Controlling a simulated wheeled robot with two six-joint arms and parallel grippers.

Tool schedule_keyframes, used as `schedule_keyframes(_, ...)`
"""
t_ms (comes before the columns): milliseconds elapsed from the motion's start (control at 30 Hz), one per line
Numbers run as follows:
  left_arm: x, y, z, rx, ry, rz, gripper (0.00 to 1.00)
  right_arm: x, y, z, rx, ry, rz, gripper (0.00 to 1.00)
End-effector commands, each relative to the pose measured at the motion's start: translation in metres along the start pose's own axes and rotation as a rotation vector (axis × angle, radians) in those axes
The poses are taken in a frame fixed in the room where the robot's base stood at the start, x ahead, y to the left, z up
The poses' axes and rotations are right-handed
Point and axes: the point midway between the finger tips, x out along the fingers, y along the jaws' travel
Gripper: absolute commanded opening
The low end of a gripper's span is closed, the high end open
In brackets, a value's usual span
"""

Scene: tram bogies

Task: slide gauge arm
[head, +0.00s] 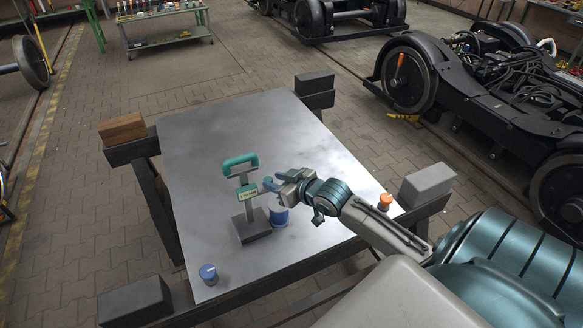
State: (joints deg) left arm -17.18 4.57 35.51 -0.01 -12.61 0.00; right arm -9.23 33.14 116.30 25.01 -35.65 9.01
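A gauge stands upright on the metal table (275,130), with a dark grey base block (252,226), a thin post and a small light label with dark marks (247,191). A teal handle-shaped arm (240,163) sits at its top. My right gripper (268,185) reaches in from the right, its blue fingertips just right of the label. I cannot tell whether they touch the gauge, or whether the fingers are open or shut. A blue cylinder (281,218) stands just right of the base, below the gripper. My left gripper is out of view.
A blue-topped knob (209,274) is at the table's near left, an orange-topped one (385,201) at its right edge. Blocks sit at the corners, including a brown one (122,129) and a grey one (427,185). A black bogie (500,100) stands at right. The table's far half is clear.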

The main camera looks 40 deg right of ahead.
Motion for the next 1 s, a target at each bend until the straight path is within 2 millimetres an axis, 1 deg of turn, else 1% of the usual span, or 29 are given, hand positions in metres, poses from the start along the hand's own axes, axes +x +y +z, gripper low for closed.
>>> schedule_keyframes(33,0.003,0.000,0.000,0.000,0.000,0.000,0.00,-0.009,0.001,0.003,-0.008,-0.003,0.000,0.34)
schedule_keyframes(200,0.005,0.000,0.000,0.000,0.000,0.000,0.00,-0.037,0.000,0.001,-0.009,-0.003,0.000,0.34)
schedule_keyframes(333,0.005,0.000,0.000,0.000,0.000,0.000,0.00,-0.054,-0.001,0.000,-0.007,-0.002,-0.002,0.34)
schedule_keyframes(400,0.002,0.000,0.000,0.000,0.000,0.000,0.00,-0.063,0.000,-0.001,-0.006,-0.003,0.001,0.34)
schedule_keyframes(500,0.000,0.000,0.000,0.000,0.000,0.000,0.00,-0.072,0.000,-0.001,-0.005,0.000,0.002,0.34)
schedule_keyframes(700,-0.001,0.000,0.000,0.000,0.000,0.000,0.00,-0.081,-0.001,-0.001,-0.002,0.002,0.000,0.34)
schedule_keyframes(1000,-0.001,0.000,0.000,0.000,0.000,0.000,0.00,-0.081,-0.001,-0.001,0.000,0.003,0.000,0.34)
